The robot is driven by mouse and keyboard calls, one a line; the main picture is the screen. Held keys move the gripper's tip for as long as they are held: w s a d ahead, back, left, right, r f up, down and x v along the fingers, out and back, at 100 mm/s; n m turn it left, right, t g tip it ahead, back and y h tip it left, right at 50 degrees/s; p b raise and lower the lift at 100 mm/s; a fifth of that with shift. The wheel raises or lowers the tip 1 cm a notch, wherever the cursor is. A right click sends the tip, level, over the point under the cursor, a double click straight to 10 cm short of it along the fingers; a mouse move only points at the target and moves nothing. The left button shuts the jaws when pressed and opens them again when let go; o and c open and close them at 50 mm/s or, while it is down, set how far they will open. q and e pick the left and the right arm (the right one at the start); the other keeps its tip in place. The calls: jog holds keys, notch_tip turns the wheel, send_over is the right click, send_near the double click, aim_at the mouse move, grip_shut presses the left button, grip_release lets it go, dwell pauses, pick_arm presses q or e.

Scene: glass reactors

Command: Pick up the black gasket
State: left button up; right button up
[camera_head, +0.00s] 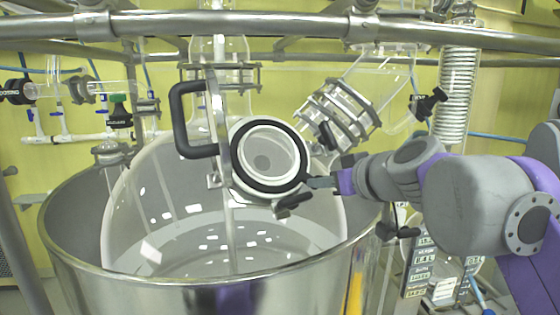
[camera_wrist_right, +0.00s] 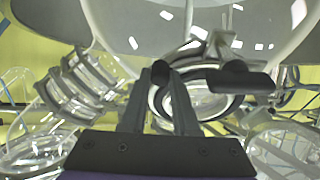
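The black gasket (camera_head: 302,158) is a dark ring around the round glass port on top of the large glass vessel, facing me in the head view. My right gripper (camera_head: 312,183) comes in from the right, with its fingertips at the gasket's lower right edge. In the right wrist view, part of the dark ring (camera_wrist_right: 240,101) shows behind the two fingers (camera_wrist_right: 164,84). Its near edge lies at the narrow gap between them. I cannot tell whether they grip it. My left gripper is not in view.
A black handle (camera_head: 181,122) stands left of the port, and a dark clamp knob (camera_head: 294,201) sits just below it. A clamped glass joint (camera_head: 338,113) is close above my right gripper. A steel rail (camera_head: 250,24) crosses the top. A metal tub (camera_head: 75,262) surrounds the vessel.

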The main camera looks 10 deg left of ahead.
grip_shut()
jog(key=shift+r, duration=0.15)
